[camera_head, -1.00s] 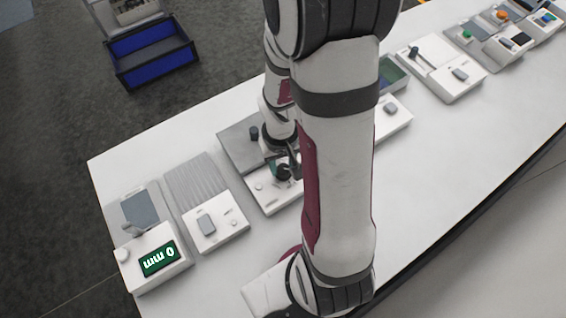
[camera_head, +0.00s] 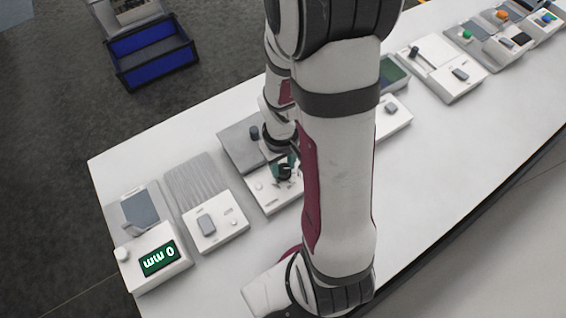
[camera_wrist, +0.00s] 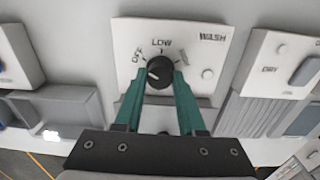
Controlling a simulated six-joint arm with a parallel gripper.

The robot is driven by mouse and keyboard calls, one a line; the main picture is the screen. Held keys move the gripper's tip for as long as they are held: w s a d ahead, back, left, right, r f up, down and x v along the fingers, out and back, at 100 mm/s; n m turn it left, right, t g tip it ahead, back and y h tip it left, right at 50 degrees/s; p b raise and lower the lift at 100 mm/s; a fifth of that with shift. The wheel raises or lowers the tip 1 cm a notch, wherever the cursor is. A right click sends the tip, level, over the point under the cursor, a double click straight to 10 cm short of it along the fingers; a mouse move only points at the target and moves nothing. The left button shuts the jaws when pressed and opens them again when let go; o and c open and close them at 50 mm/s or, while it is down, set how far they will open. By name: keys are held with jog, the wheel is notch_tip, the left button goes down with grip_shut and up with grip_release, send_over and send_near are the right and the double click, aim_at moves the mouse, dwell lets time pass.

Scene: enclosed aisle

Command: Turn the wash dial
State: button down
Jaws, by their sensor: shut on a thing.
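The wash dial (camera_wrist: 160,71) is a round black knob on a white panel (camera_wrist: 204,58) marked WASH. OFF, LOW and a third, partly hidden label are printed around it. A pale mark shows on the dial's left part; which label it points at is hard to tell. My gripper (camera_wrist: 159,79) has its two green fingers on either side of the dial, shut on it. In the head view my gripper (camera_head: 285,163) is at the same dial (camera_head: 284,173), and my arm hides part of the panel.
A panel marked DRY (camera_wrist: 267,69) stands to the right in the wrist view. More units line the white table (camera_head: 415,185). A blue crate (camera_head: 150,50) is on the floor.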

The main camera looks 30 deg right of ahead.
aim_at(282, 170)
jog(key=c, duration=0.5)
grip_release()
notch_tip(282, 170, up, 16)
jog(key=s+a+r+m+y, duration=0.1)
jog(key=s+a+m, duration=0.4)
jog(key=s+a, duration=0.6)
jog(key=shift+s+a+y, duration=0.25)
jog(key=shift+a+y, duration=0.05)
jog(key=shift+y, duration=0.3)
